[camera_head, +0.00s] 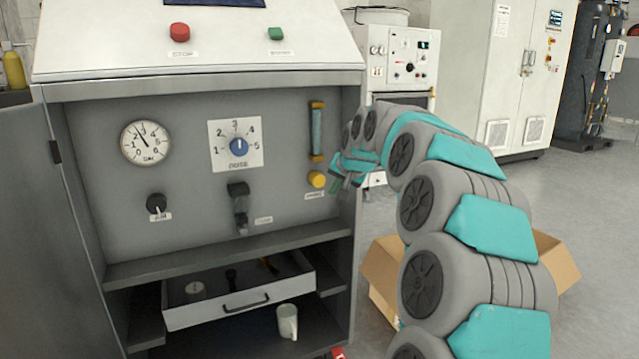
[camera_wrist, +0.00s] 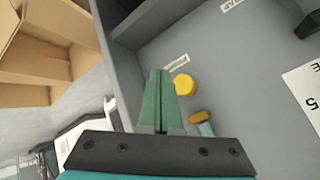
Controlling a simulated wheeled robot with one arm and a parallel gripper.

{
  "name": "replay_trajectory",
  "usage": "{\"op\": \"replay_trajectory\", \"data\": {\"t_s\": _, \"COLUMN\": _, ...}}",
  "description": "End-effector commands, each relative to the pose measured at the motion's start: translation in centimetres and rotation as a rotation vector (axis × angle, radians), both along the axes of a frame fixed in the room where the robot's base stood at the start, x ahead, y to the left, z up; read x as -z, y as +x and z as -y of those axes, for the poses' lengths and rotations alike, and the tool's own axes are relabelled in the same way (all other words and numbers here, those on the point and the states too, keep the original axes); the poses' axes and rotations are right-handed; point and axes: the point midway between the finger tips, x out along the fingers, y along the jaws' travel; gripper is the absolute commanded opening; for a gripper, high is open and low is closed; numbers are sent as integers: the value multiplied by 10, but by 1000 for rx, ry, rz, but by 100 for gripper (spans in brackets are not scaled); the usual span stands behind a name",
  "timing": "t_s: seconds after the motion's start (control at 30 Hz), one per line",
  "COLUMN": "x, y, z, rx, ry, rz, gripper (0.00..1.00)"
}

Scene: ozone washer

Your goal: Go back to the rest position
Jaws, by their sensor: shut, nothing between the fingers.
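My gripper (camera_head: 337,184) is at the right edge of the open grey cabinet (camera_head: 85,210), close to the yellow knob (camera_head: 317,179) on its panel. In the wrist view my gripper's green fingers (camera_wrist: 159,101) are together with nothing between them. The yellow knob also shows there (camera_wrist: 183,85), just right of the fingertips. I cannot tell whether the fingers touch anything. My grey and teal arm arches in from the lower right.
The panel carries a gauge (camera_head: 146,143), a blue dial (camera_head: 238,147), a black knob (camera_head: 156,204) and a black lever (camera_head: 239,205). Below are an open drawer (camera_head: 240,304) and a white mug (camera_head: 287,321). A cardboard box (camera_head: 555,262) stands behind my arm. Floor is clear at right.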

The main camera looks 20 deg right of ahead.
Motion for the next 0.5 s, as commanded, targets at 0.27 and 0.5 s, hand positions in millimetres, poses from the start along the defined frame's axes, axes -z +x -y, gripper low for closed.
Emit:
{"op": "replay_trajectory", "data": {"t_s": 0.27, "x": 0, "y": 0, "z": 0, "rx": 0, "ry": 0, "rz": 0, "gripper": 0}}
{"op": "replay_trajectory", "data": {"t_s": 0.5, "x": 7, "y": -15, "z": -26, "rx": -51, "ry": -7, "rz": -43, "gripper": 0}}
